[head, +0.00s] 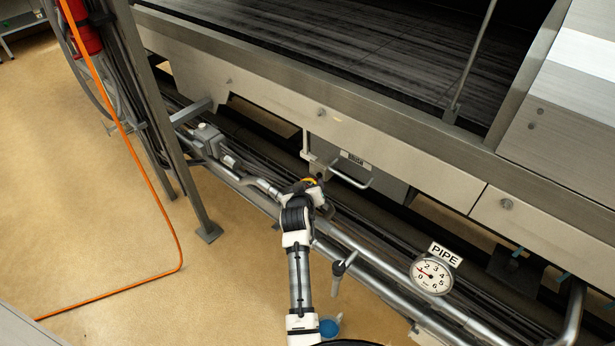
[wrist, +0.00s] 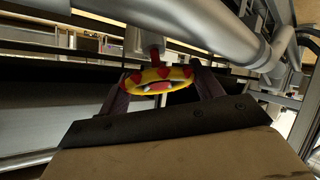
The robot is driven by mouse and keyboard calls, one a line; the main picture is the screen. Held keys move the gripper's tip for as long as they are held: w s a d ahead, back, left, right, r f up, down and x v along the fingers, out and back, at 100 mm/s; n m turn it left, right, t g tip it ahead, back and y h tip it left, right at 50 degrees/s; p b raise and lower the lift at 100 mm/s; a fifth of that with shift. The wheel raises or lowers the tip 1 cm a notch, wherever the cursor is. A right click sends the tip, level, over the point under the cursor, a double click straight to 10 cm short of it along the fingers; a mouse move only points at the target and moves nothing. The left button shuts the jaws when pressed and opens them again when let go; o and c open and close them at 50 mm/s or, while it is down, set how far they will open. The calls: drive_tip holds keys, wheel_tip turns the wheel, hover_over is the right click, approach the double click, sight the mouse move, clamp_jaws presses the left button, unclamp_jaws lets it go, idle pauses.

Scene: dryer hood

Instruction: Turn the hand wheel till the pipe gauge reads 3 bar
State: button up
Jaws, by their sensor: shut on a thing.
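The hand wheel (wrist: 157,80) is yellow with red marks and sits at the end of a red stem under a grey pipe in the wrist view. My gripper (wrist: 160,74) is shut on it, one dark finger at each side of the rim. In the head view only a yellow bit of the wheel (head: 311,180) shows past my wrist. The round white pipe gauge (head: 433,276) stands on the right under a PIPE sign (head: 444,254). Its small red needle seems to point near 1; the exact reading is hard to tell.
Grey pipes (head: 375,268) run along the machine's base. A handled box (head: 352,160) hangs behind my gripper. A small black-topped lever (head: 340,268) stands right of my arm. A blue round thing (head: 329,327) lies low beside it. An orange hose (head: 150,188) crosses the open floor at left.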

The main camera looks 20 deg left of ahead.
drive_tip(key=n+p, duration=0.1)
drive_tip(key=n+g+y+p, duration=0.1)
drive_tip(key=p, duration=0.1)
drive_tip(key=shift+d+r+n, duration=0.1)
drive_tip(key=shift+r+n, duration=0.15)
drive_tip(key=shift+n, duration=0.05)
drive_tip(key=shift+f+n+g+y+p, duration=0.2)
drive_tip(key=shift+n+g+y+p, duration=0.55)
drive_tip(key=shift+n, duration=0.35)
drive_tip(key=o, duration=1)
drive_tip(key=shift+f, duration=0.1)
drive_tip(key=shift+s+a, duration=0.1)
drive_tip(key=shift+a, duration=0.1)
drive_tip(key=shift+s, duration=0.1)
